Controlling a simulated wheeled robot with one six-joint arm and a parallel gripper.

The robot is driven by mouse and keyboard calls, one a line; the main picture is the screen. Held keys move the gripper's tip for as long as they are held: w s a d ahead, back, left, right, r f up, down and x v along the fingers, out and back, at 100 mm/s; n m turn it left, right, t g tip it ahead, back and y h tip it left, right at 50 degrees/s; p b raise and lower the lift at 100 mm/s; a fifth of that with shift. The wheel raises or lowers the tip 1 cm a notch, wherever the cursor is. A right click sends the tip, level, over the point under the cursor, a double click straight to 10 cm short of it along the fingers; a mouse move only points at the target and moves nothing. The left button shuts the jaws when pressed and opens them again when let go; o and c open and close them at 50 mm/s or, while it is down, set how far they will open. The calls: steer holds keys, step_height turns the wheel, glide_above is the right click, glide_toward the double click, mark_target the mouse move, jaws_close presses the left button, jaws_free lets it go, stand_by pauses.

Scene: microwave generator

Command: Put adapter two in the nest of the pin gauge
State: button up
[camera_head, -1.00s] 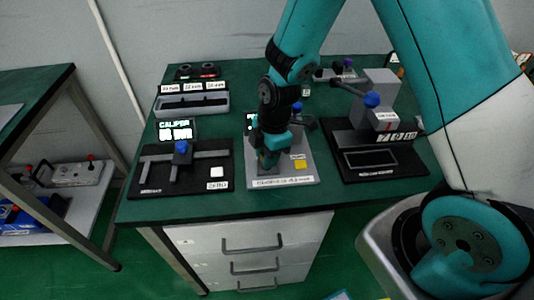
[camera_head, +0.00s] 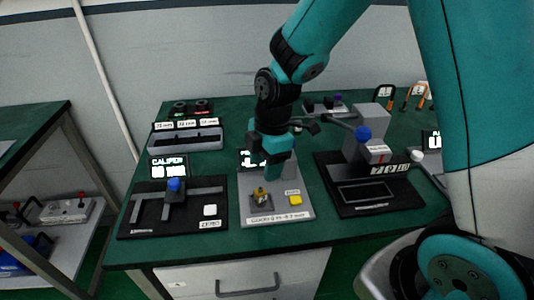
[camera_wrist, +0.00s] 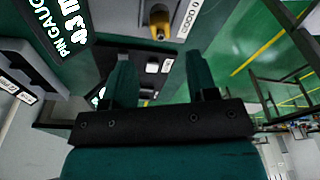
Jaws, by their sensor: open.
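The pin gauge is a light grey plate (camera_head: 282,214) in the middle of the green bench, with a dark display (camera_head: 246,158) at its back. A brass-coloured adapter (camera_head: 260,194) stands in the dark nest near the plate's front left; no number on it is readable. My gripper (camera_head: 273,176) is above and behind it, apart from it. In the wrist view my gripper (camera_wrist: 162,80) has its two fingers spread with nothing between them. The adapter (camera_wrist: 160,32) shows beyond the fingertips at the top, and the display (camera_wrist: 66,25) reads about -0.3, partly cut off.
The caliper station (camera_head: 175,208) stands left of the pin gauge, with a grey rack (camera_head: 187,139) behind it. A black station with a grey block (camera_head: 365,150) and blue knob stands to the right. A yellow button (camera_head: 295,200) is beside the nest.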

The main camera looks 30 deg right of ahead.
steer(key=s+a+r+m+y, duration=0.1)
steer(key=s+a+r+m, duration=0.2)
steer(key=s+r+m, duration=0.3)
steer(key=s+a+r+m+y, duration=0.1)
steer(key=s+a+r+m, duration=0.2)
steer(key=s, duration=0.9)
step_height(320, 180, up, 5)
steer(key=m, duration=0.3)
steer(key=shift+s, duration=0.35)
